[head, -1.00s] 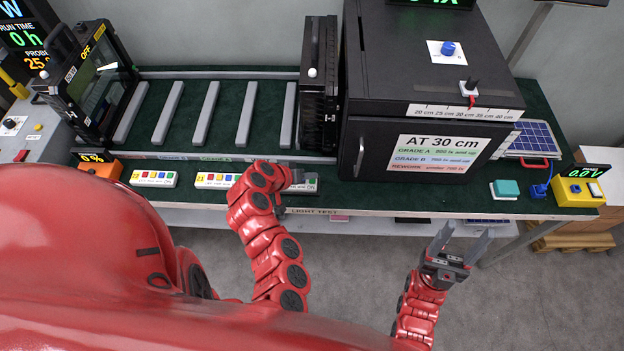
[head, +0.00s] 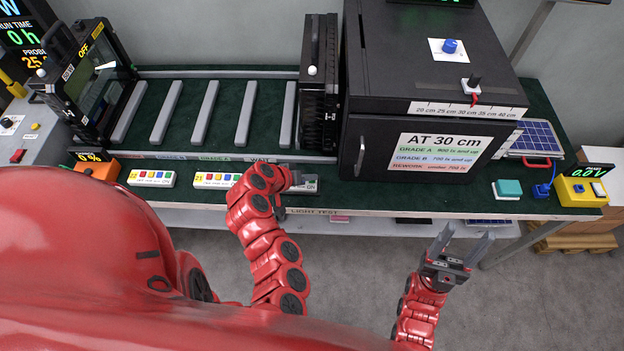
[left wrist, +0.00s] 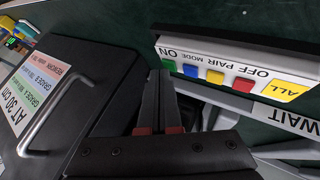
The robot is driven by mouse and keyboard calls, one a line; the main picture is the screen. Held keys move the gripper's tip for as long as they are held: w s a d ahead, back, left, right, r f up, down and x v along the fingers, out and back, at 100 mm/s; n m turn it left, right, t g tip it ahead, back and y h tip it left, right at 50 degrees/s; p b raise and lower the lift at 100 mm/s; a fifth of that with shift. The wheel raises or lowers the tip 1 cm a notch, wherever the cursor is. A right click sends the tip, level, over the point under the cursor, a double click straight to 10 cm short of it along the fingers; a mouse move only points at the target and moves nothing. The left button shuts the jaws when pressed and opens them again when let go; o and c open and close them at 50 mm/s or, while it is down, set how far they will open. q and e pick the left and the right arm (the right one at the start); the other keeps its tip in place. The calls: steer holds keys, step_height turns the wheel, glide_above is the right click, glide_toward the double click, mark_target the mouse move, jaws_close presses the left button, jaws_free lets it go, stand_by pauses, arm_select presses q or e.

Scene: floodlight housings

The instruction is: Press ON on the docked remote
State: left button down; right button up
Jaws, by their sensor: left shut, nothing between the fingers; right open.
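The white remote (left wrist: 232,66) marked ALL fills the upper right of the left wrist view, its lettering upside down. Its buttons are red, yellow, blue and green, and the green button (left wrist: 169,66) sits beside the word ON. My left gripper (left wrist: 160,74) is shut and empty, its fingertips appearing close beside the green end. I cannot tell whether they touch it. In the head view my left gripper (head: 303,178) hides most of this remote (head: 306,189). My right gripper (head: 463,238) is open and empty, in front of the table edge.
Two more remotes, one left (head: 151,178) and one middle (head: 213,181), lie along the table's front. A black cabinet (head: 372,155) with a bar handle stands right of the left gripper. A black floodlight housing (head: 318,85) stands behind. The floor by the right gripper is clear.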

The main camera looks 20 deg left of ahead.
mark_target(309, 183)
arm_select(q)
steer(key=shift+f+b, duration=0.25)
steer(key=shift+b, duration=0.05)
steer(key=shift+r, duration=0.1)
stand_by(0.4)
steer(key=shift+r+p, duration=0.3)
steer(key=shift+r, duration=0.45)
steer(key=shift+r+p, duration=1.3)
steer(key=shift+r, duration=1.2)
